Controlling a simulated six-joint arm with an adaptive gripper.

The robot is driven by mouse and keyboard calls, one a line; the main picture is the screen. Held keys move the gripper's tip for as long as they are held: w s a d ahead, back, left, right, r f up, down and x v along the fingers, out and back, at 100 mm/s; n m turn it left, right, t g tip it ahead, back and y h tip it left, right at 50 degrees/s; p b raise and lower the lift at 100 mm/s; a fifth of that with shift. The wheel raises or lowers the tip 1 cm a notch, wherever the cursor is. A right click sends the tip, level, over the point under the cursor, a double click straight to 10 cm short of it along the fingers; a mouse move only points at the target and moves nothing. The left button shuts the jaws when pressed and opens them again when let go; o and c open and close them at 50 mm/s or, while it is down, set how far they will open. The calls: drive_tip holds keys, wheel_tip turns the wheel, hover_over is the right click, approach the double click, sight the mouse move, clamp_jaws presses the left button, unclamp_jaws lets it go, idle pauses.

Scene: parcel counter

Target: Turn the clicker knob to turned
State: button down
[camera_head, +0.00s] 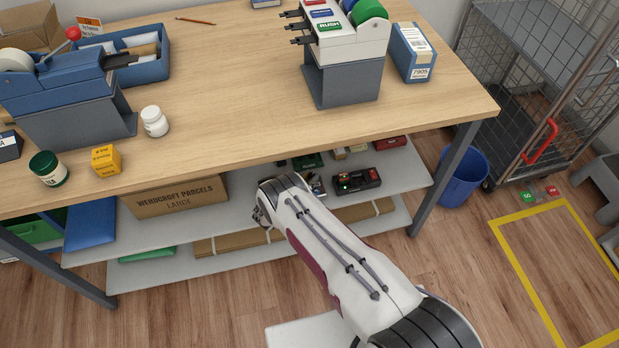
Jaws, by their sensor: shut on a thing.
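My arm reaches from the lower right to the front of the shelves under the counter. Only a small dark part of my gripper (261,214) shows beside the wrist, in front of a cardboard box. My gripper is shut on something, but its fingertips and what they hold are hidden. I cannot pick out the clicker knob; it may be hidden behind my wrist. A black device (358,180) with a green light and a red part sits on the upper shelf, right of my wrist and apart from it. I cannot tell whether it has a knob.
The wooden counter (230,80) overhangs the shelves. A cardboard box (172,197) and a blue packet (90,219) lie left of my wrist on the upper shelf (400,190). A blue bin (464,176) and a wire cage trolley (590,90) stand at right.

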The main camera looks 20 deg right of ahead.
drive_tip(key=shift+w+m+g+h, duration=0.1)
drive_tip(key=shift+m+g+h, duration=0.8)
drive_tip(key=shift+m+g, duration=0.15)
idle(0.4)
drive_tip(key=c, duration=2.2)
unclamp_jaws()
drive_tip(key=shift+o, duration=0.2)
drive_tip(key=shift+a, duration=0.25)
drive_tip(key=shift+v, duration=5.9)
drive_tip(key=shift+d, duration=0.15)
